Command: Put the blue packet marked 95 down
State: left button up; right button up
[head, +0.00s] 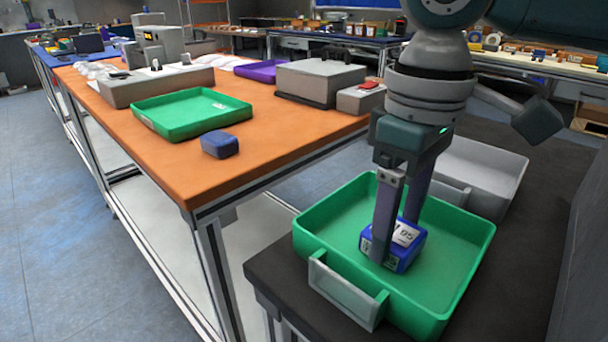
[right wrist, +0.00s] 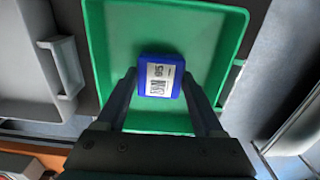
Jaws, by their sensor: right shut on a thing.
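The blue packet (head: 405,256) has a white label with a barcode and the number 95. It is inside the green bin (head: 462,277) on the dark table, low near the bin's floor; I cannot tell whether it touches the floor. My right gripper (head: 394,240) points down into the bin and is shut on the packet, one finger on each side. In the right wrist view the packet (right wrist: 161,88) sits between the two fingertips (right wrist: 160,75), label facing the camera. My left gripper is not in view.
A grey bin (head: 490,165) stands behind the green bin. On the orange-topped table are a green tray (head: 190,112), a dark blue packet (head: 220,145), a grey box (head: 320,80) and a small box with a red item (head: 362,98). A gap separates the tables.

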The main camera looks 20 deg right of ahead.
aim_at(396, 231)
jog(key=o, duration=1.5)
jog(key=shift+f, duration=0.1)
jog(key=shift+r+p, duration=1.3)
jog(key=shift+r, duration=4.85)
